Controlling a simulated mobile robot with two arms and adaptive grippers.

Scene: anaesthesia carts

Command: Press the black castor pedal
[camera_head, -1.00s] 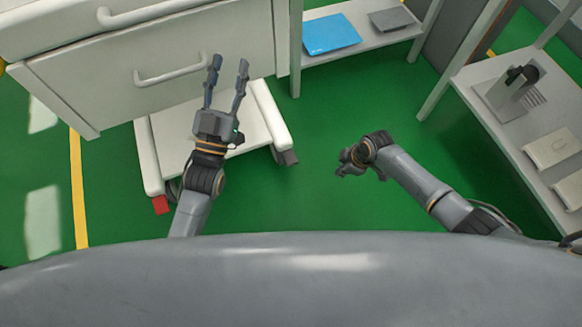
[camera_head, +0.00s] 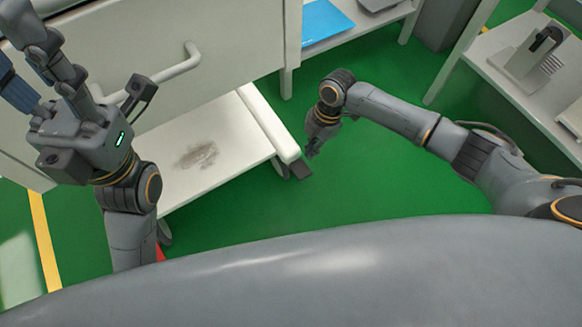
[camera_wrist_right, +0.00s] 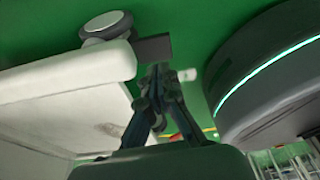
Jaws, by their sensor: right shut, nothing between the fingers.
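The black castor pedal (camera_head: 300,170) is a small dark block at the front right corner of the white cart's base (camera_head: 262,125). In the right wrist view the pedal (camera_wrist_right: 152,48) sits beside the wheel, just beyond my fingertips. My right gripper (camera_head: 313,150) is shut and empty, close above and beside the pedal. Its fingertips (camera_wrist_right: 158,72) look very near the pedal; I cannot tell whether they touch. My left gripper (camera_head: 12,45) is open and empty, raised in front of the cart's drawers at the far left.
A red pedal (camera_head: 160,254) is mostly hidden behind my left arm. A castor wheel (camera_wrist_right: 106,25) shows beside the black pedal. A shelf with a blue folder (camera_head: 325,20) stands behind, and a white side table (camera_head: 490,55) is at the right. Green floor between is clear.

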